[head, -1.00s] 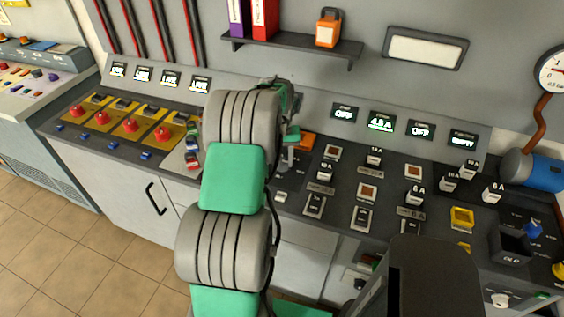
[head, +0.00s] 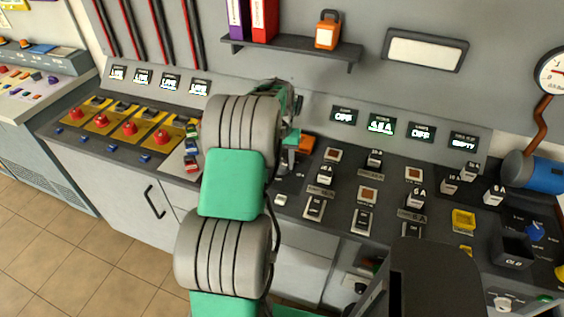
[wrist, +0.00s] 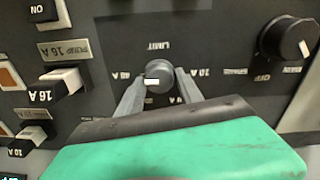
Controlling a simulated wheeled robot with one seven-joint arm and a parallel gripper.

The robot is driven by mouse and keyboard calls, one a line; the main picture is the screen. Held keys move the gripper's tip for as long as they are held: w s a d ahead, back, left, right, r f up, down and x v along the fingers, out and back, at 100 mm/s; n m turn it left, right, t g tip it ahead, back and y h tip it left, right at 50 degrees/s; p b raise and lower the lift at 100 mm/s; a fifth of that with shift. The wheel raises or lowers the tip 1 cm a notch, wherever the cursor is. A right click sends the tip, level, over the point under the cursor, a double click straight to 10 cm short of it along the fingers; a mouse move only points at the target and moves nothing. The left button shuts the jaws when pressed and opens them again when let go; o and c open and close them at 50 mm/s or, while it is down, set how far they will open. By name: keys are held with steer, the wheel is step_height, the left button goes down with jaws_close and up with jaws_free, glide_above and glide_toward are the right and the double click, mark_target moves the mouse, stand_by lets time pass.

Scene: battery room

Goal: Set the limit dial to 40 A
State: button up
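The limit dial (wrist: 158,76) is a dark round knob with a white mark, in the middle of the wrist view. The panel lettering appears upside down there. The white mark sits on the dial's lower left side; the label to the left looks like 40 A, and 10 A is on the right. Another label below is partly covered. My gripper (wrist: 160,82) has one grey finger on each side of the dial, apparently touching it. In the head view, my arm hides the dial and most of my gripper.
Another black knob (wrist: 287,38) stands right of the dial in the wrist view, and breaker switches (wrist: 60,82) stand left. In the head view, a shelf (head: 290,50) hangs above lit displays (head: 381,125). A yellow block (head: 463,219) sits at right.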

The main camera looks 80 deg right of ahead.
mark_target(281, 163)
steer(key=o, duration=0.3)
step_height(281, 163, up, 8)
steer(key=shift+w+f+b, duration=0.1)
steer(key=shift+f+b, duration=0.05)
steer(key=shift+b, duration=0.45)
